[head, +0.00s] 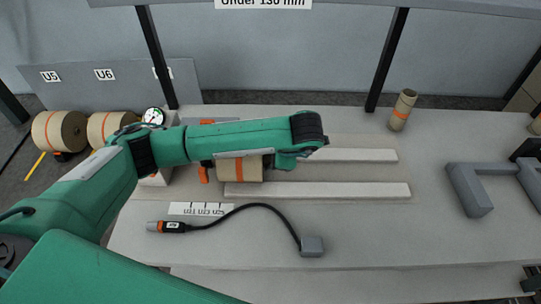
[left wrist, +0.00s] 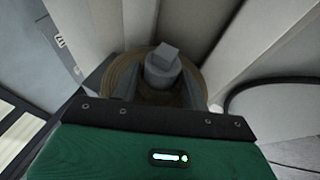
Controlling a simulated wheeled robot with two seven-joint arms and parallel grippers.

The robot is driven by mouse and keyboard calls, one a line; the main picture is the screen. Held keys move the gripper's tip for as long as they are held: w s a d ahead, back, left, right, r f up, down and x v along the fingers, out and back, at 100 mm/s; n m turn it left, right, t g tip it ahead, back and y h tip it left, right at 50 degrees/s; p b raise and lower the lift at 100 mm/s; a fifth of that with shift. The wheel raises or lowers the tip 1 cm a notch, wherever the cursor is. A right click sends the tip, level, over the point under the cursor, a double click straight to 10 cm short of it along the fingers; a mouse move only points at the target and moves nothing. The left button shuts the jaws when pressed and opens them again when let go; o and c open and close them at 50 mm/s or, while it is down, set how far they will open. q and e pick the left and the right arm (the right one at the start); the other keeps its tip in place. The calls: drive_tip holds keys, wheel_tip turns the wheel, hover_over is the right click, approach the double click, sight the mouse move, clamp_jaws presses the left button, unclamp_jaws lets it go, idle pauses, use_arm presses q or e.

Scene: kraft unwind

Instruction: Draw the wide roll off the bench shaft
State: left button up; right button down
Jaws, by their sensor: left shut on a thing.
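The wide roll (head: 238,169) is brown kraft with an orange band. It sits at the bench's left part, partly hidden under my left forearm. My left gripper (head: 275,162) comes at it from its right end, its fingertips hard to see in the head view. A grey shaft end (left wrist: 162,68) with a square tip shows at the roll's centre.
The bench (head: 350,230) has two pale rails (head: 320,190) right of the roll. A cabled handheld device (head: 172,227) lies in front. A small upright roll (head: 403,109) stands at the back, a grey fixture (head: 470,190) at the right. More rolls (head: 58,132) sit at far left.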

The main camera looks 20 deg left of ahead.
use_arm(q)
drive_tip(key=shift+w+d+b, duration=0.15)
drive_tip(key=shift+w+d, duration=0.05)
drive_tip(key=shift+d, duration=0.55)
drive_tip(key=shift+w+d+b, duration=0.15)
drive_tip(key=shift+w+d, duration=0.05)
drive_tip(key=shift+d, duration=0.6)
drive_tip(key=shift+w+d+b, duration=0.15)
drive_tip(key=shift+w+d, duration=0.05)
drive_tip(key=shift+d, duration=0.55)
drive_tip(key=shift+w+d+b, duration=0.25)
drive_tip(key=shift+d, duration=0.55)
drive_tip(key=shift+w+d+b, duration=0.2)
drive_tip(key=shift+d+b, duration=0.1)
drive_tip(key=shift+d, duration=0.5)
drive_tip(key=shift+w+d+b, duration=0.25)
drive_tip(key=shift+d, duration=0.55)
drive_tip(key=o, duration=1.3)
